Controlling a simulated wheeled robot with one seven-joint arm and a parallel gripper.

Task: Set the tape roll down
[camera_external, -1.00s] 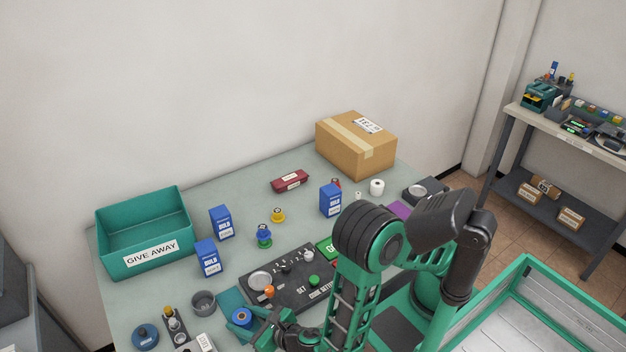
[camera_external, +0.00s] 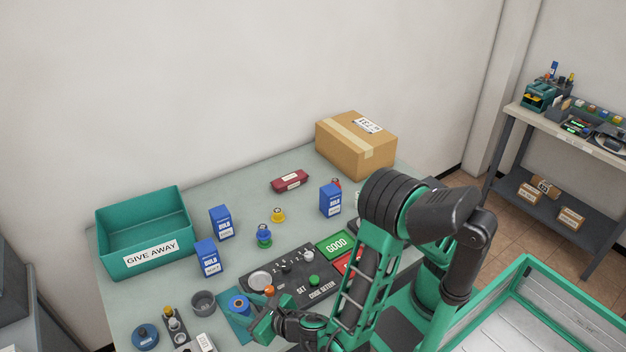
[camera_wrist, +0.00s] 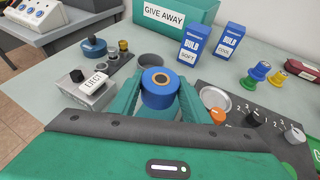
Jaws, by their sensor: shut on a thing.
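The tape roll is a blue ring with a brown core and a hole in its top (camera_wrist: 160,86). In the external view the roll (camera_external: 239,305) is near the front of the table, left of the code setter panel. My gripper (camera_wrist: 159,98) is shut on the roll, with one teal finger on each side of it. The roll is upright, with its hole facing up. It appears over a teal mat (camera_external: 231,325); I cannot tell whether it touches the surface. The gripper body hides the near part of the table in the wrist view.
A grey cup (camera_external: 203,303) stands just beyond the roll. The code setter panel (camera_external: 290,268) with knobs is to the right, the EJECT box (camera_wrist: 95,88) to the left. The GIVE AWAY bin (camera_external: 145,255) and bulb boxes (camera_external: 208,258) stand farther back.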

